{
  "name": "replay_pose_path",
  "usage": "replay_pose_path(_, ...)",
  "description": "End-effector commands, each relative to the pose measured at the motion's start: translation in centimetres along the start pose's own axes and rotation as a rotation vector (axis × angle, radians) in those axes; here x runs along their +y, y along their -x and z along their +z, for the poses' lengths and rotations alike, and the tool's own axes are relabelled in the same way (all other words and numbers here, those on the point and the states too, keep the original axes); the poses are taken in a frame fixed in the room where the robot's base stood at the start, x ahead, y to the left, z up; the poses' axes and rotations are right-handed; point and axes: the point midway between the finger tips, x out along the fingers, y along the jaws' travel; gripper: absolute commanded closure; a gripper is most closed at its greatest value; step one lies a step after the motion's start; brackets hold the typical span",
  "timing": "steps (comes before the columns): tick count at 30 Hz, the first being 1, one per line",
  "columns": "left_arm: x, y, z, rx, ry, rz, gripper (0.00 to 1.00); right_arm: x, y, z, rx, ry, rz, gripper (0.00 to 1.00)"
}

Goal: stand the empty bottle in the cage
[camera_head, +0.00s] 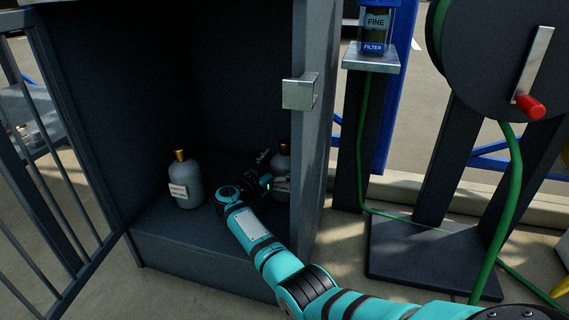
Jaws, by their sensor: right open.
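The cage is a dark cabinet (200,250) with its barred door (45,180) swung open at the left. A grey bottle (185,183) with a gold cap and a white label stands upright on the cage floor, left of my arm. A second grey bottle (281,166) stands upright at the right side, partly hidden by my gripper and the cabinet's edge. I cannot read the labels or tell which bottle is empty. My right gripper (267,170) is inside the cage, open, close beside the second bottle. Whether it touches the bottle is unclear. My left gripper is out of view.
To the right are a filter unit (374,35) on a post and a hose reel (500,55) with a red handle and green hose. Floor between the bottles is partly free.

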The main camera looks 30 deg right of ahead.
Motion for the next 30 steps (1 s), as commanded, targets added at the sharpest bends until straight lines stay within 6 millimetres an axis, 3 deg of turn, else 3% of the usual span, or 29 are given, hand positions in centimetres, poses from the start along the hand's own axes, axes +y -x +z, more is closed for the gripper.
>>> replay_pose_path(6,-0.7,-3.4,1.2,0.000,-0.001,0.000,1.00,-0.1,4.6,-0.7,-0.004,0.002,-0.004,0.00)
replay_pose_path(15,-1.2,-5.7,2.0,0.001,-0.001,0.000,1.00,0.0,10.0,-0.3,-0.002,0.002,-0.001,0.00)
replay_pose_path(21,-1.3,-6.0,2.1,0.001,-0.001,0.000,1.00,0.0,11.2,-0.1,0.000,0.000,0.000,0.00)
replay_pose_path(30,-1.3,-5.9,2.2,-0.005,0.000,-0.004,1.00,0.0,11.2,-0.2,0.003,-0.003,-0.001,0.00)
